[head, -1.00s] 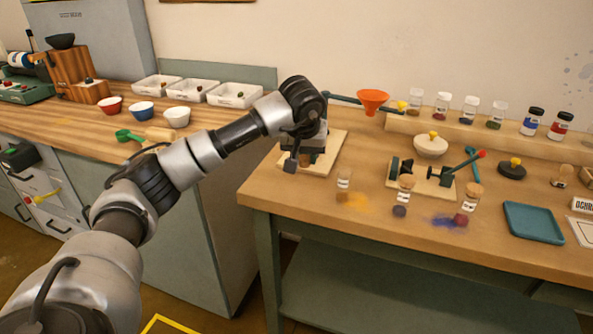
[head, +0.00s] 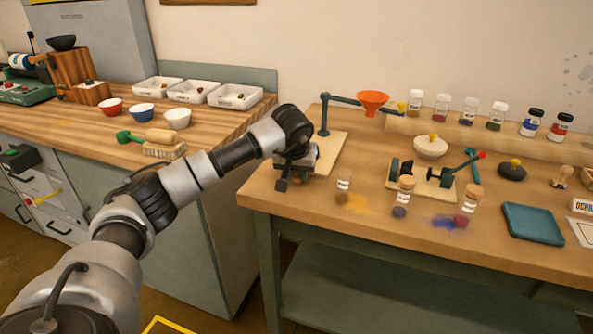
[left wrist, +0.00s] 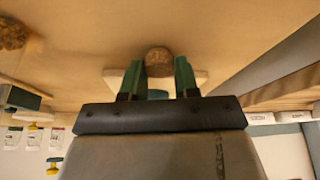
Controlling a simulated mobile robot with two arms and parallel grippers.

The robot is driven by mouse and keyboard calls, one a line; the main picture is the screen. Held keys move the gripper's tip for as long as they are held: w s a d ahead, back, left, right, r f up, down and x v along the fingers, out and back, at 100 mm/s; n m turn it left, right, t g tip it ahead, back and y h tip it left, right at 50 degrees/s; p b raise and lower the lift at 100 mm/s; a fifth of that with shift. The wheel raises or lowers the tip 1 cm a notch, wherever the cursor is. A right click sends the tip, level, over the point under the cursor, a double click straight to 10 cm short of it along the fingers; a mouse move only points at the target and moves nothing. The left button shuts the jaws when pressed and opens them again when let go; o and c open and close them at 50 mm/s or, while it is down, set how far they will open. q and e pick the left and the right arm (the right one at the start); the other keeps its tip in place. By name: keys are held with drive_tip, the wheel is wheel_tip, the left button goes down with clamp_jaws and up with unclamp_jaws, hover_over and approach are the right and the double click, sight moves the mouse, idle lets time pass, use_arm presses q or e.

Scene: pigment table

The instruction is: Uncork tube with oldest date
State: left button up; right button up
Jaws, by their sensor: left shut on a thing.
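My left gripper (head: 296,180) is over the left front corner of the pigment table. In the left wrist view its green fingers (left wrist: 157,78) are shut on a round brown cork (left wrist: 159,58). A small glass tube (head: 343,186) stands without a cork to the right of the gripper, near ochre powder. Two more tubes have brown corks in them: a middle tube (head: 404,196) with dark contents and a right tube (head: 470,203) with reddish contents. The dates on their labels are too small to read. My right gripper is not in view.
A blue tray (head: 532,222) lies at the right. A board with a clamp-like device (head: 421,178) and a white bowl (head: 430,147) are behind the tubes. An orange funnel (head: 373,101) hangs on a stand. Several jars line the back shelf.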

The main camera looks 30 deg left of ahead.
use_arm(q)
drive_tip(key=o, duration=1)
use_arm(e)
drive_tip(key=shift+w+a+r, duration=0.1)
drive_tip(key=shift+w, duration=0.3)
use_arm(q)
drive_tip(key=shift+r, duration=0.4)
drive_tip(key=v, duration=1.1)
drive_tip(key=shift+s+r, duration=0.15)
drive_tip(key=shift+r, duration=0.05)
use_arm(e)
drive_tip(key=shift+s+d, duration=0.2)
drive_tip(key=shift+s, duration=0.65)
use_arm(q)
drive_tip(key=shift+f, duration=0.1)
